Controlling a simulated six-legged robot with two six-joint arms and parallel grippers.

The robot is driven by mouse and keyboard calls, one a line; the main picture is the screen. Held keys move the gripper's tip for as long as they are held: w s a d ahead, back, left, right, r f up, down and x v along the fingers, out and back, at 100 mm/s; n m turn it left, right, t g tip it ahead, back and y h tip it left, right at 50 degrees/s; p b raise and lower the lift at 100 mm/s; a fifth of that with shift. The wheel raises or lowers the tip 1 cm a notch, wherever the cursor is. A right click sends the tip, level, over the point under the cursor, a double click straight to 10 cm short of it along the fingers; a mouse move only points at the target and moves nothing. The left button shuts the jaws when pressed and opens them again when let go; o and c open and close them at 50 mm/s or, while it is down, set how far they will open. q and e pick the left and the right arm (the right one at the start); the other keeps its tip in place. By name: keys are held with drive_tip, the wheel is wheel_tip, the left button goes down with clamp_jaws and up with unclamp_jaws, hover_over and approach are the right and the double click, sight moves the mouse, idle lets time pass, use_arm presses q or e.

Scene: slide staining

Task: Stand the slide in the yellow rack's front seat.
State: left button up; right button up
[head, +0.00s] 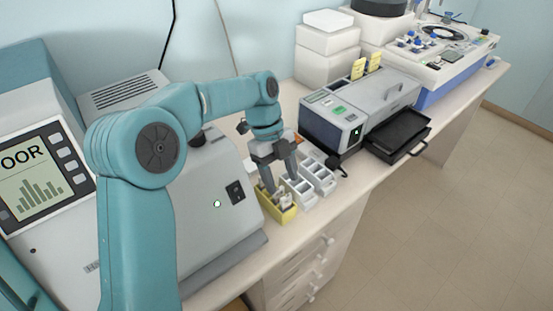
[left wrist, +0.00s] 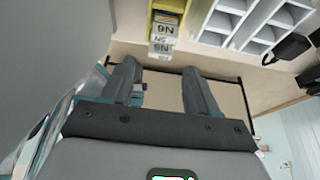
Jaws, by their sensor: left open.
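The yellow rack (head: 284,215) stands near the bench's front edge, beside the large grey machine. Pale slides (head: 284,199) stand in it; it cannot be told which seats they fill. My left gripper (head: 281,184) points down over the rack, its jaws apart. In the left wrist view the yellow rack (left wrist: 156,22) is at the top, with labelled slide ends (left wrist: 161,47) standing close together. The left gripper's fingertips (left wrist: 160,68) are open to either side, just below these labels, with nothing clearly held. My right gripper is not in view.
White compartmented racks (head: 301,192) stand right beside the yellow one. A grey-blue device (head: 335,112) with a black tray (head: 398,133) sits further right. The large grey machine (head: 215,215) is close on the left. The bench front edge is near.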

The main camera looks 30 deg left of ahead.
use_arm(q)
drive_tip(key=v, duration=0.6)
drive_tip(key=shift+d, duration=0.1)
idle(0.4)
